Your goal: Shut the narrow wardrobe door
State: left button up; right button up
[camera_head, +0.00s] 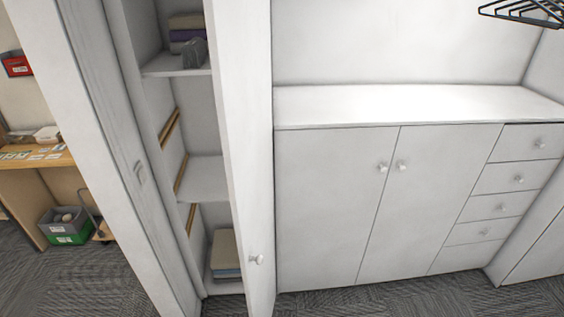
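The narrow wardrobe door (245,130) is a tall white panel with a small round knob (257,259) low on it. It stands open, swung out toward me, on the right of a narrow shelved compartment. The compartment's shelves (203,178) show in the gap to its left. Folded cloths (186,28) and a grey item (194,53) lie on the upper shelf, and a folded stack (227,250) lies at the bottom. Neither of my grippers is in view.
A white upright panel (110,130) with a small handle stands left of the compartment. A low white cabinet (330,200) with drawers (505,207) stands at right, and black hangers (522,12) hang above. A desk (35,160) and bin (66,226) are far left. Carpet (400,297) lies in front.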

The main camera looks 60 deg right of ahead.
aim_at(239, 31)
jog(key=z, duration=1.75)
